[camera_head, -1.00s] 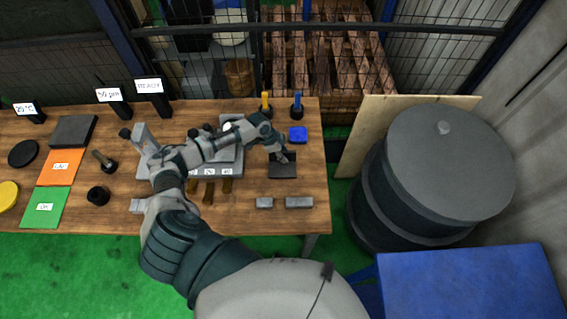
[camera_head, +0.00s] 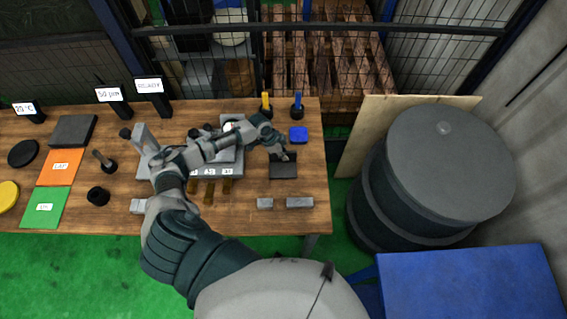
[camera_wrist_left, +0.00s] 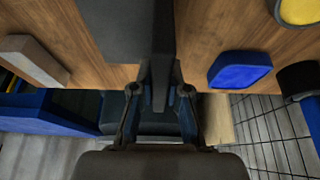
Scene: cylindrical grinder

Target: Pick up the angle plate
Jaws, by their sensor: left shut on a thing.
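The angle plate (camera_head: 283,171) is a dark grey L-shaped block on the right part of the wooden table. My left gripper (camera_head: 284,156) is at its far side, over its upright wall. In the left wrist view the angle plate (camera_wrist_left: 110,28) has its upright wall between the two fingers of my left gripper (camera_wrist_left: 160,80), which is shut on it. The plate's flat base appears to rest on the table. The contact at the fingertips is partly hidden. My right gripper is not in view.
A blue block (camera_head: 298,134) lies behind the plate, near yellow (camera_head: 266,104) and blue (camera_head: 297,104) upright tools. Two grey blocks, one small (camera_head: 264,203) and one longer (camera_head: 299,202), lie near the front edge. A large dark drum (camera_head: 436,175) stands right of the table.

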